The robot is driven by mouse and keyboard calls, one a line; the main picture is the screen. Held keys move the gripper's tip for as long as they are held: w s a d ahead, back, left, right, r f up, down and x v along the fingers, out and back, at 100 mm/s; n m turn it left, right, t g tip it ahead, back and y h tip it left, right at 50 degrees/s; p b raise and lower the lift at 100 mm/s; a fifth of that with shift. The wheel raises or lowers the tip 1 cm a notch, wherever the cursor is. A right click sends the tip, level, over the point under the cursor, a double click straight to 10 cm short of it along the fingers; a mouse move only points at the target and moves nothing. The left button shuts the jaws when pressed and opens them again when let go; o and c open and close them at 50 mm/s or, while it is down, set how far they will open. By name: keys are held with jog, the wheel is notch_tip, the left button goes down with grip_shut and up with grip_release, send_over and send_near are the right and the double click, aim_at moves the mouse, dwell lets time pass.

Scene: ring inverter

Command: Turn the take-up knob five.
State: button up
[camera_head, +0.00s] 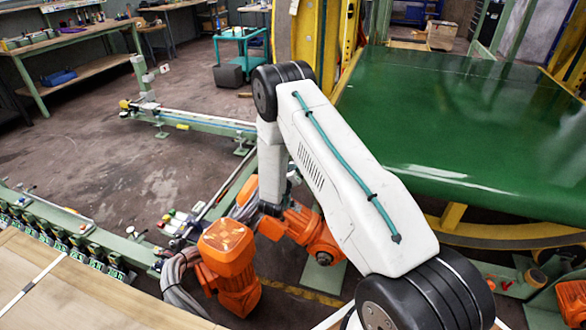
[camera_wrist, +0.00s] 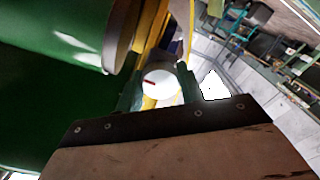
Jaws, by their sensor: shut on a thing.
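In the wrist view, a round white knob face (camera_wrist: 161,84) with a short red mark sits between the two dark green fingers of my gripper (camera_wrist: 159,88). The fingers are shut on the knob, one on each side. The red mark lies nearly level in the picture. No number shows on the knob, so I cannot tell which one it is. In the head view my white arm hides the gripper and the knob.
A large green sheet or belt (camera_head: 460,130) fills the right of the head view, beside a yellow frame (camera_head: 298,35). An orange motor (camera_head: 228,255) with grey cables stands below my arm. A green rail (camera_head: 205,127) runs across the floor. Open floor lies at left.

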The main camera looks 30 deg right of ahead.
jog(key=m, duration=1.7)
jog(key=shift+s, duration=0.1)
jog(key=m, duration=0.3)
jog(key=shift+m, duration=0.4)
jog(key=m, duration=0.6)
jog(key=shift+s+d+f, duration=0.1)
jog(key=shift+f, duration=0.05)
jog(key=m, duration=0.7)
jog(key=shift+m, duration=0.3)
jog(key=m, duration=0.3)
jog(key=shift+m, duration=0.3)
jog(key=shift+f+m, duration=0.1)
jog(key=shift+m, duration=1.8)
